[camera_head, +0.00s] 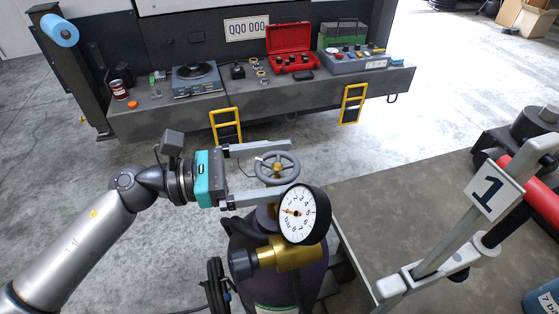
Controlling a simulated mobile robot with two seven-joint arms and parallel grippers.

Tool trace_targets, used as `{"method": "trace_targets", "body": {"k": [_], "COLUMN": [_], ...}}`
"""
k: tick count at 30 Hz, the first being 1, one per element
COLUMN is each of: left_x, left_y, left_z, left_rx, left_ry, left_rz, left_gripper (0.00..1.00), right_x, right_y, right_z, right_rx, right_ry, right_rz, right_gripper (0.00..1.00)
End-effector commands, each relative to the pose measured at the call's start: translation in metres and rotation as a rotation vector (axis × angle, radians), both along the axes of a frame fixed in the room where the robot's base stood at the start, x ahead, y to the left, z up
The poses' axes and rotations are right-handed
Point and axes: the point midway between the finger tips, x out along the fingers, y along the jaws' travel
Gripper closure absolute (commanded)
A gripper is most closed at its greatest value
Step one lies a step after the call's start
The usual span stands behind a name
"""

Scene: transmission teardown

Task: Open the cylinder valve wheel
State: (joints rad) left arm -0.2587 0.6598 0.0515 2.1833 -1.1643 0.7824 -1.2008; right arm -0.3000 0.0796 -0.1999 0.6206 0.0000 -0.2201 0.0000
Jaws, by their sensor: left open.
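The valve wheel (277,168) is a grey spoked handwheel on top of a dark purple gas cylinder (252,262). A round gauge (299,214) with a white face and a brass fitting (289,255) sit just below it. My left gripper (285,172) comes in from the left with its two long grey fingers spread apart. In this view one finger passes beyond the wheel and the other passes on the near side, close to the gauge. The wheel lies between the fingers; whether either finger touches it I cannot tell. My right gripper is out of view.
A dark truck bed (150,118) at the back carries a scale (196,80), an open red case (290,62) and a grey control box (352,62). Floor at left is clear.

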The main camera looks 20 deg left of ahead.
Motion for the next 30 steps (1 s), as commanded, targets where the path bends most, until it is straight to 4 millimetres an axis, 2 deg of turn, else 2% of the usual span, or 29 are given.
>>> {"method": "trace_targets", "body": {"k": [9,27,30], "left_x": [0.0006,0.0005,0.0002], "left_y": [-0.0014,-0.0011,-0.0014], "left_z": [-0.0002,0.0,0.0001], "left_rx": [-0.001,0.0,-0.001], "left_ry": [0.0,0.001,0.002], "left_rz": [0.0,-0.001,0.005], "left_gripper": [0.01,0.69,0.69], "right_x": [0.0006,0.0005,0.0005], "right_y": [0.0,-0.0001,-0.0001], "right_z": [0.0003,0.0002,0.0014], "right_rx": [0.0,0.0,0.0], "right_ry": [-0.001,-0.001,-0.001], "right_rz": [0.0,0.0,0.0], "right_gripper": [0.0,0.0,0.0]}}
